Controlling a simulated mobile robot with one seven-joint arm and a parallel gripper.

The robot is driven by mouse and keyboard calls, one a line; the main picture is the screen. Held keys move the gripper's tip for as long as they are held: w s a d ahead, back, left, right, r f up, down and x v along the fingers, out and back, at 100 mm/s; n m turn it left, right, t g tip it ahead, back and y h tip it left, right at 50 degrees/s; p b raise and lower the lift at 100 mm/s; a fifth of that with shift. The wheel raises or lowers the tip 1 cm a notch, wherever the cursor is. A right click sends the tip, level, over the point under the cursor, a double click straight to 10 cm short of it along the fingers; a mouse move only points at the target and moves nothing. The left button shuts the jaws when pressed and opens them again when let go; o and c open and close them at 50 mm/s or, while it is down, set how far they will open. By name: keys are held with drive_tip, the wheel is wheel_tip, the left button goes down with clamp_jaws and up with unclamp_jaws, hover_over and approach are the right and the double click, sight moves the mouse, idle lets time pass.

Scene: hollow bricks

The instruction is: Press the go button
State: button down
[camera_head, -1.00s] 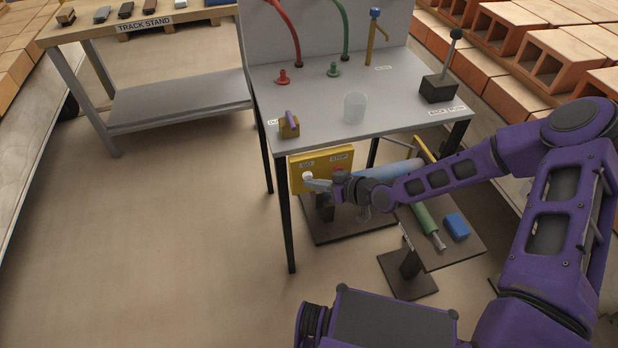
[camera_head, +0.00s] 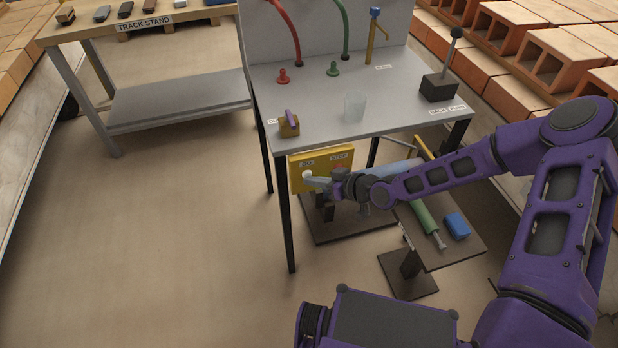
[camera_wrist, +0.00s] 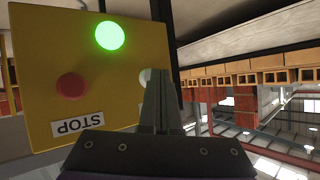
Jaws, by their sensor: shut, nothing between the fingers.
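The yellow panel (camera_head: 297,184) hangs below the front of the grey table, with GO and STOP labels. In the wrist view the panel (camera_wrist: 35,70) appears upside down. It carries a lit green lamp (camera_wrist: 110,36), a red stop button (camera_wrist: 71,85) and a pale go button (camera_wrist: 144,75). The go button (camera_head: 307,174) shows as a whitish knob in the head view. My gripper (camera_head: 312,182) is shut and empty, its tips at the go button and partly covering it in the wrist view (camera_wrist: 156,78). Whether they touch it cannot be told.
Above the panel, the grey table (camera_head: 320,110) holds a clear cup (camera_head: 355,107), a brass block (camera_head: 289,124) and a lever box (camera_head: 438,88). A low dark stand with a green cylinder (camera_head: 424,221) and a blue block (camera_head: 457,226) is to the right. The floor at left is clear.

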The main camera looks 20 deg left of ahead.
drive_tip(key=shift+w+a, duration=0.1)
idle(0.3)
drive_tip(key=shift+s+d, duration=0.2)
drive_tip(key=shift+s, duration=0.15)
drive_tip(key=s+d, duration=0.3)
drive_tip(key=s, duration=0.2)
idle(0.5)
drive_tip(key=shift+s+d, duration=0.1)
